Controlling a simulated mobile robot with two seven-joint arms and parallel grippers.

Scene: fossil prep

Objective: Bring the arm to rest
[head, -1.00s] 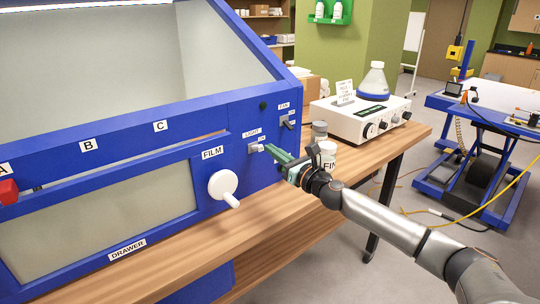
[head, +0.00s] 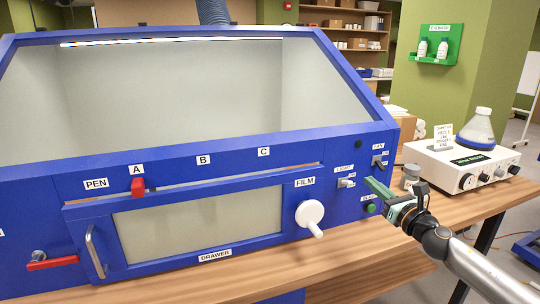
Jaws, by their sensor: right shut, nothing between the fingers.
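My right gripper (head: 375,189) reaches in from the lower right. Its green fingers are shut and empty. The fingertips are in front of the blue cabinet's right front panel, just right of the LIGHT switch (head: 346,183) and above a green button (head: 371,208). A small gap shows between the fingertips and the LIGHT switch; I cannot tell how far they are from the panel. The FAN switch (head: 379,163) is above the gripper. My left gripper is not in view.
The blue cabinet (head: 330,215) carries a white FILM knob (head: 310,215), a red slider (head: 138,187) and a drawer handle (head: 95,251). A grey-lidded jar (head: 410,176) and a white stirrer unit (head: 460,165) with a flask (head: 478,130) are close behind my gripper. A lit strip (head: 170,42) crosses the cabinet's top.

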